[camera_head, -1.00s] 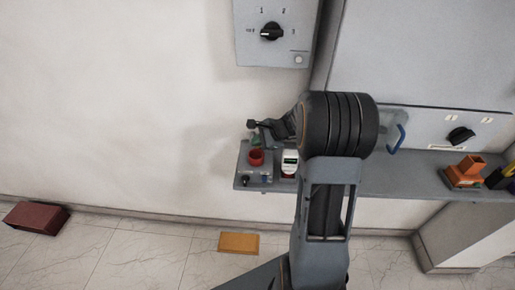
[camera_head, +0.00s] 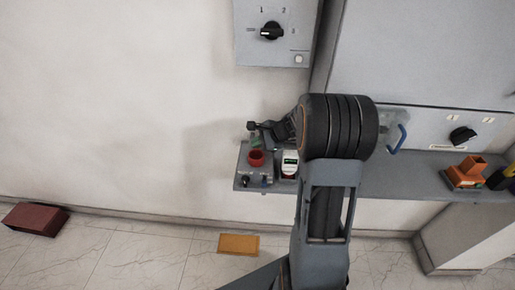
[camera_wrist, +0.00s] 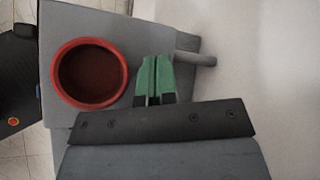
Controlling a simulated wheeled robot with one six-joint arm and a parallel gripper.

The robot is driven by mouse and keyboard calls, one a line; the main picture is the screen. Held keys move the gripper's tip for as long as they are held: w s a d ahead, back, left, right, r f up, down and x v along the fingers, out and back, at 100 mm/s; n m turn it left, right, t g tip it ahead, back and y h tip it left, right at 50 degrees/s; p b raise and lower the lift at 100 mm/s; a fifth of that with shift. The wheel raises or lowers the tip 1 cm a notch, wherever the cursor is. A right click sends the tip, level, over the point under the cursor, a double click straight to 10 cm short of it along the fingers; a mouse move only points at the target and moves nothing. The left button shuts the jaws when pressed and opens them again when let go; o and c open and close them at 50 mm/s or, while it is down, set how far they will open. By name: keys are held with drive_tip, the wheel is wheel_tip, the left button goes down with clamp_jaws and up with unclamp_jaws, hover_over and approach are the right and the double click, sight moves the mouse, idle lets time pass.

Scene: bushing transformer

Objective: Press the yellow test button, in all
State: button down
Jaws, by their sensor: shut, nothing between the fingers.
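No yellow test button can be made out in either view. A small grey box (camera_head: 241,168) sits at the left end of the shelf, with a red round collar (camera_head: 256,158) on its top and small knobs on its front. In the wrist view the red collar (camera_wrist: 91,74) is a deep ring with a dark inside, on the grey top. My gripper (camera_wrist: 153,78) has green fingertips, shut together and empty, just right of the collar and apart from it in the picture. In the head view my gripper (camera_head: 257,142) is small, just above the collar.
The grey shelf (camera_head: 400,182) runs right to an orange part (camera_head: 466,171). A panel with a black rotary switch (camera_head: 271,31) hangs above. A grey peg (camera_wrist: 196,60) lies right of my fingertips.

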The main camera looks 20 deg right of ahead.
idle(0.4)
drive_tip(key=shift+r+p, duration=0.6)
drive_tip(key=shift+r, duration=0.2)
drive_tip(key=shift+r+p, duration=1.9)
drive_tip(key=shift+r, duration=0.65)
drive_tip(key=shift+f, duration=0.1)
